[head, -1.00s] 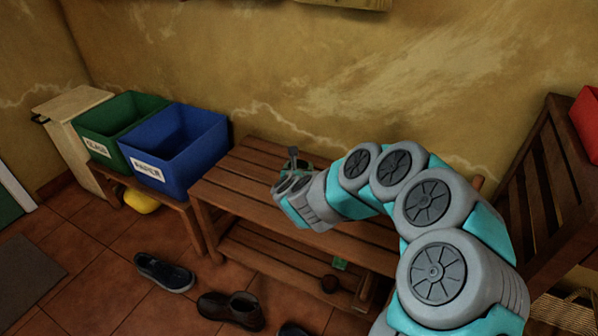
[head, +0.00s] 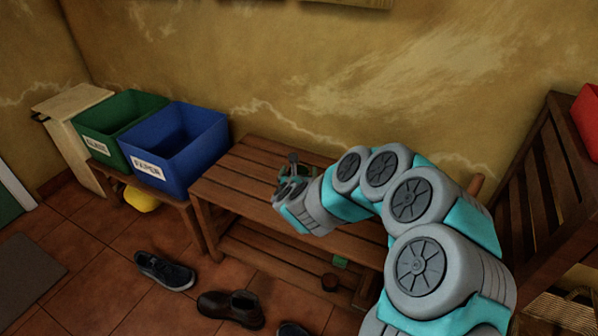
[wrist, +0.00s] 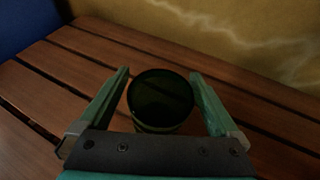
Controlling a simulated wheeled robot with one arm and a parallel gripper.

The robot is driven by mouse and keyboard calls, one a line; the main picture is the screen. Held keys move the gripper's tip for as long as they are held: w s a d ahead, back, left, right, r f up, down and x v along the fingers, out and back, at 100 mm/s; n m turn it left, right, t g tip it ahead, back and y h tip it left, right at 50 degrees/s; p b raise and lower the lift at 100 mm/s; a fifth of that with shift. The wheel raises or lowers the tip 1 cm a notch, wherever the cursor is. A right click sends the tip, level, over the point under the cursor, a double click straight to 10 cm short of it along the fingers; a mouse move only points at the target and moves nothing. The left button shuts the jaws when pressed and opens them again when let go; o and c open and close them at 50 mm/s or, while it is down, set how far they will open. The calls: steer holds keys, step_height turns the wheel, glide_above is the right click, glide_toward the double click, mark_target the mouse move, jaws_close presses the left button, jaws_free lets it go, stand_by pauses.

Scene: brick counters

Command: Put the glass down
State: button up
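The dark green glass (wrist: 160,122) stands upright in the wrist view, its round dark mouth facing the camera. It appears to rest on the slatted wooden bench (wrist: 55,85). My gripper (wrist: 161,73) has one teal finger on each side of the glass, with narrow gaps between the fingers and the glass, so it looks open around it. In the head view my gripper (head: 291,180) is low over the middle of the bench (head: 235,172). There the glass is largely hidden by my gripper and cannot be made out clearly.
A blue bin (head: 178,152) and a green bin (head: 108,127) stand on a low bench at the left. Shoes (head: 230,306) lie on the tiled floor in front. The bench's left end is clear.

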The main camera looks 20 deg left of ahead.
steer(key=shift+r, duration=0.1)
steer(key=shift+r+p, duration=0.1)
steer(key=shift+p, duration=0.25)
steer(key=shift+s+d, duration=0.15)
steer(key=shift+s, duration=0.25)
steer(key=b+v, duration=0.1)
steer(key=v, duration=1)
steer(key=shift+r, duration=0.1)
